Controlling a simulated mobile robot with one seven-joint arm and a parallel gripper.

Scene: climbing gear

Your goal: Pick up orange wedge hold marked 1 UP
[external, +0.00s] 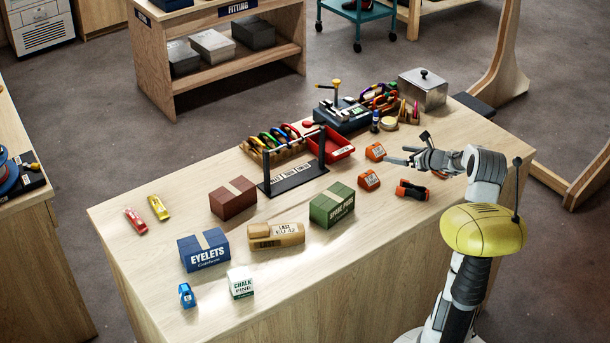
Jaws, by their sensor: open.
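Two orange wedge holds lie on the wooden workbench (150,270), one farther back (375,152) and one nearer the front (369,180). Both carry pale labels, too small to read, so I cannot tell which is marked 1 UP. My gripper (396,155) is open and empty. Its fingers point left, just to the right of the farther wedge in the picture and up and right of the nearer one. I cannot tell its exact height above the bench. No contact with either wedge is clear.
A red-and-black tool (412,190) lies below my gripper. A green box (332,205) and a black rail stand (297,178) are to the left. The bench's front right is clear.

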